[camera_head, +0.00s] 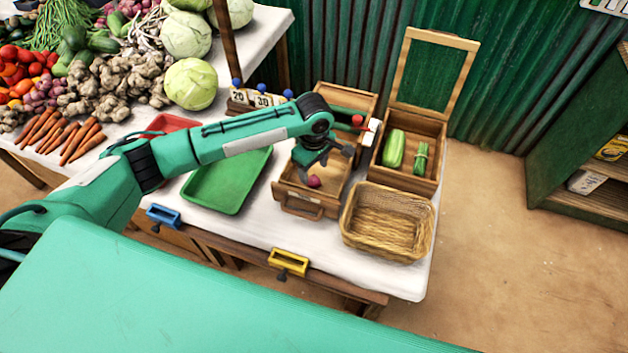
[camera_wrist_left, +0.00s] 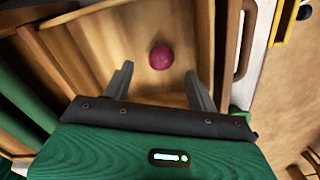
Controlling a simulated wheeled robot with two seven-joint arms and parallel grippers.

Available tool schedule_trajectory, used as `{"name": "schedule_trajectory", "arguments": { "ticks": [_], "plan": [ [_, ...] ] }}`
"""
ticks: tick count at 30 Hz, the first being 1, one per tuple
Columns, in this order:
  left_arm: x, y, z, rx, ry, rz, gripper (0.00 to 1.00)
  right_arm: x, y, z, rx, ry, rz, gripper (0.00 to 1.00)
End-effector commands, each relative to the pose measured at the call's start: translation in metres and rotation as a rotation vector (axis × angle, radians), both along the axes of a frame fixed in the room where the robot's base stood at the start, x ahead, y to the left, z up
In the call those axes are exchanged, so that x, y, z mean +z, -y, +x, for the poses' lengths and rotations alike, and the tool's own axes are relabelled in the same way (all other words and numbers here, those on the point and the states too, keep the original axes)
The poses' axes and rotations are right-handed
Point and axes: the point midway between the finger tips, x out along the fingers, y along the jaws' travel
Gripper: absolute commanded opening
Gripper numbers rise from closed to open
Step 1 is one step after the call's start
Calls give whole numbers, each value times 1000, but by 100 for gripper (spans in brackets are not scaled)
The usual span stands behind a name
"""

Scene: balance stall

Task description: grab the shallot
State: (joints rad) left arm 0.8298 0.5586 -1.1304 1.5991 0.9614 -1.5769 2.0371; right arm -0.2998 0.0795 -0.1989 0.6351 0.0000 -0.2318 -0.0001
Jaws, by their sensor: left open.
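The shallot (camera_head: 314,181) is a small round purple-red bulb. It lies on the floor of a pulled-out wooden drawer (camera_head: 301,206) in the head view. My left gripper (camera_head: 323,165) points down over the drawer, close to the shallot. In the left wrist view the shallot (camera_wrist_left: 161,56) lies just beyond the fingertips, roughly midway between them. The two fingers of my left gripper (camera_wrist_left: 158,75) are spread apart with nothing between them. My right gripper is not in view.
A wicker basket (camera_head: 388,222) stands right of the drawer. A green tray (camera_head: 228,180) lies to its left. An open wooden box (camera_head: 437,130) holding green vegetables stands behind the basket. Yellow (camera_head: 288,262) and blue (camera_head: 163,215) clips sit on the table's front edge.

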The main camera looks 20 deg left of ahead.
Motion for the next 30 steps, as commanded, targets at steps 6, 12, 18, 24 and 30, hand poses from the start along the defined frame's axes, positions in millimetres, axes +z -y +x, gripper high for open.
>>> {"name": "schedule_trajectory", "arguments": {
  "ticks": [6, 12, 18, 24, 30],
  "plan": [
    [-32, 3, -4, 1, -2, 2, 58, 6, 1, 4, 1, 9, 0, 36],
    [-47, 3, -3, 0, 0, 1, 58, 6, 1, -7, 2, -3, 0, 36],
    [-47, 3, -3, 0, 0, 1, 57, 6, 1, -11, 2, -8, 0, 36],
    [-47, 3, -3, 0, 0, 1, 17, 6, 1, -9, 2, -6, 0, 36],
    [-47, 3, -3, 0, 0, 1, 11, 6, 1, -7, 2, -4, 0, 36]
  ]
}}
